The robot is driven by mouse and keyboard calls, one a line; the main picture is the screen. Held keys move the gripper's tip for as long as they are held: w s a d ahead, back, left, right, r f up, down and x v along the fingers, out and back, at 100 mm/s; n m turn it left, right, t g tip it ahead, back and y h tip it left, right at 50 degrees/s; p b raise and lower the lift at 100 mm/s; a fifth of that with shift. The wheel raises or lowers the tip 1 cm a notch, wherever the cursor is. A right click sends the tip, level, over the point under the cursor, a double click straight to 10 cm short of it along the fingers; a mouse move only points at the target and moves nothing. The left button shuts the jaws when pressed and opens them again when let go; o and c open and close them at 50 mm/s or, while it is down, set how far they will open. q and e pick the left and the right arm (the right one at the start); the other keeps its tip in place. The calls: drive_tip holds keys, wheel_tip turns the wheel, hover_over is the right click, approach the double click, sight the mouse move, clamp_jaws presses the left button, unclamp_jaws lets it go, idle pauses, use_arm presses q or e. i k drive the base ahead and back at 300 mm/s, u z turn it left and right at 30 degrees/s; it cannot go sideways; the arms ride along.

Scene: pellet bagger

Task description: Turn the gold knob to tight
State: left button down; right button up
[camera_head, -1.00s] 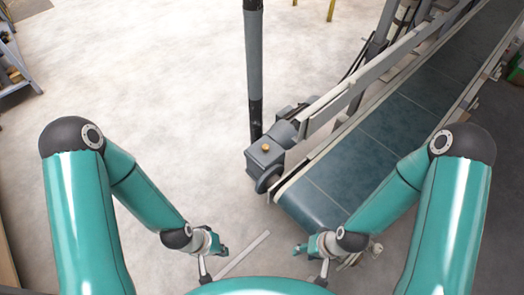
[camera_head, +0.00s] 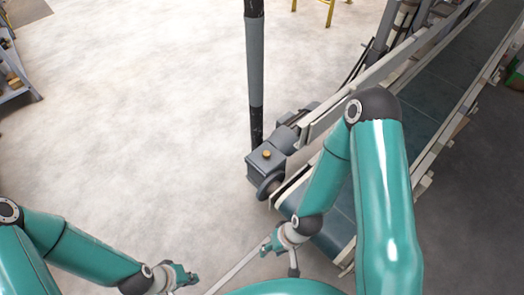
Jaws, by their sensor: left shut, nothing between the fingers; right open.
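The small gold knob (camera_head: 266,154) sits on top of the grey gearbox (camera_head: 263,168) at the lower end of the conveyor. From here I cannot tell how far it is turned. My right gripper (camera_head: 268,250) is open and empty, below the gearbox in the picture and apart from the knob. My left gripper (camera_head: 190,277) is shut and empty at the bottom, left of and well away from the knob.
The conveyor belt (camera_head: 415,115) runs up to the right behind my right arm. A dark grey post (camera_head: 255,70) stands just behind the gearbox. A shelf (camera_head: 14,80) is at the far left. The pale floor left of the gearbox is clear.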

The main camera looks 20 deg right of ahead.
sight(266, 153)
drive_tip(key=u, duration=0.15)
drive_tip(key=i, duration=0.9)
drive_tip(key=z, duration=0.65)
